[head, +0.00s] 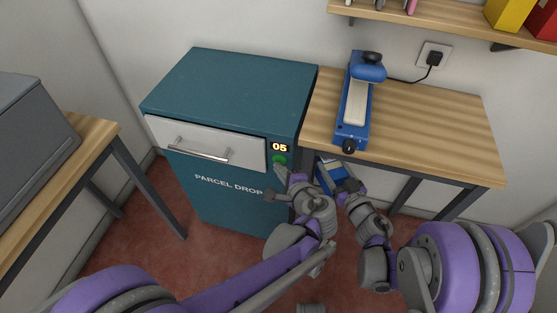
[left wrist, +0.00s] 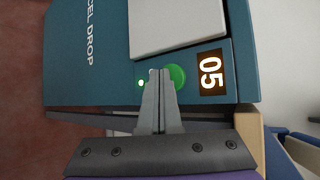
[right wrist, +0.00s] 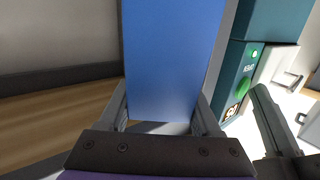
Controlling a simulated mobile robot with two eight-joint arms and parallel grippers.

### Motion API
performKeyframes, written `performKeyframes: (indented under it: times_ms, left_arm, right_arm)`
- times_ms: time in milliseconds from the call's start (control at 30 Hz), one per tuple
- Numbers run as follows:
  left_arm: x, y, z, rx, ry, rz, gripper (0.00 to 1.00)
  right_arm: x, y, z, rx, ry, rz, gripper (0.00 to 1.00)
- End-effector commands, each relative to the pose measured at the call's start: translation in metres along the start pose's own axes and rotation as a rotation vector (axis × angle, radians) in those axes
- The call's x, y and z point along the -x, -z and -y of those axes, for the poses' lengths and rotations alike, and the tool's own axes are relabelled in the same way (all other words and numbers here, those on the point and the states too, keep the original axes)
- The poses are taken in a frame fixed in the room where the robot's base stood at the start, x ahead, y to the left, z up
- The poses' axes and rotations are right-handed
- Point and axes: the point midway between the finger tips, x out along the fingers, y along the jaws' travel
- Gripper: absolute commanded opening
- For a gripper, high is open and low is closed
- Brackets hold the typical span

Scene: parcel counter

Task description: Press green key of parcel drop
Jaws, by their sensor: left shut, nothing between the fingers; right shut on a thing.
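The parcel drop (head: 225,85) is a teal cabinet with a closed light-grey drawer with a bar handle. Its round green key (head: 279,160) sits right of the drawer, under a lit display reading 05 (head: 279,147). My left gripper (head: 282,174) is shut and empty, just in front of the key. In the left wrist view its fingertips (left wrist: 160,76) overlap the edge of the green key (left wrist: 177,76); whether they touch it I cannot tell. My right gripper (head: 340,186) is shut on a blue block-like thing (right wrist: 170,55), held beside the cabinet's right side.
A wooden table (head: 430,125) on the right carries a blue device (head: 354,105) with a cable to a wall socket. Another table (head: 60,160) with a grey box (head: 30,125) stands on the left. A shelf (head: 450,22) hangs above. My two grippers are close together.

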Motion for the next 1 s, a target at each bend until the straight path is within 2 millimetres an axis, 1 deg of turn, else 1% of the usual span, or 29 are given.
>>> performKeyframes:
  times_ms: [100,433,1000]
  left_arm:
    - [0.004,-0.003,-0.002,0.0,0.0,0.0,0.0]
    - [0.006,-0.004,-0.004,0.0,0.0,0.0,0.0]
    - [0.043,-0.032,-0.031,0.0,0.0,0.0,0.0]
  right_arm:
    - [0.001,0.002,0.0,0.0,0.0,-0.001,0.0]
    - [0.001,0.003,0.0,0.0,0.0,-0.001,0.0]
    - [0.003,0.011,0.001,0.0,0.0,-0.002,0.0]
